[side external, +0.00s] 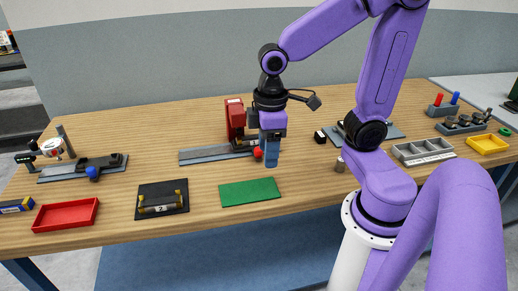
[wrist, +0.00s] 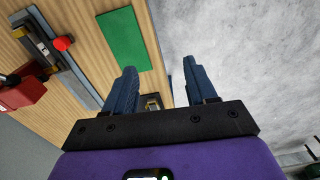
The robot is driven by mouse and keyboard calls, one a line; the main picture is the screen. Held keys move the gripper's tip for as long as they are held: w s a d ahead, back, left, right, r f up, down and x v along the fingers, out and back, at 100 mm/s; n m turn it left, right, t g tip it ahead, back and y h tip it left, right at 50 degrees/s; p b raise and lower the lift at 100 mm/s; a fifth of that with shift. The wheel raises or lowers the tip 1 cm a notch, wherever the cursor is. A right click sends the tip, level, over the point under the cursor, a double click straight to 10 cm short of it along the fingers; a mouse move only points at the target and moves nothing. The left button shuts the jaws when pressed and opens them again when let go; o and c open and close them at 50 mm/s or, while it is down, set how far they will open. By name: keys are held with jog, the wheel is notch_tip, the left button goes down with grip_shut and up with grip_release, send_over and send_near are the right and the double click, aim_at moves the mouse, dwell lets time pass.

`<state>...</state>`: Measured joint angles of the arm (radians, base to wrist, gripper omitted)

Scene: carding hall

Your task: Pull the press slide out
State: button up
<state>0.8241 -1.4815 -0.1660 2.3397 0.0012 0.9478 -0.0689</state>
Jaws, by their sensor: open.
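A red press (side external: 235,118) stands in the middle of the bench, with a long grey rail (side external: 205,155) at its foot. A red round knob (side external: 258,154) sits at the front of the press assembly. In the wrist view the knob (wrist: 64,43) is at upper left, on the end of a dark slide, with part of the red press (wrist: 22,92) at the left edge. My gripper (side external: 272,164) points down just right of the knob in the side view. In the wrist view its blue fingers (wrist: 160,68) are apart, with the knob outside them to the left.
A green mat (side external: 250,191) lies in front of the press. A black tray (side external: 145,210), a red tray (side external: 45,222) and another rail with a blue knob (side external: 93,173) are left. A grey compartment tray (side external: 423,152) and yellow tray (side external: 487,145) are right. The bench's front edge is close.

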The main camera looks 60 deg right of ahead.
aim_at(255, 146)
jog(key=w+d+m, duration=0.8)
jog(key=w+d, duration=0.5)
jog(key=d, duration=0.5)
notch_tip(255, 146, down, 17)
jog(key=shift+w+r, duration=0.1)
grip_shut()
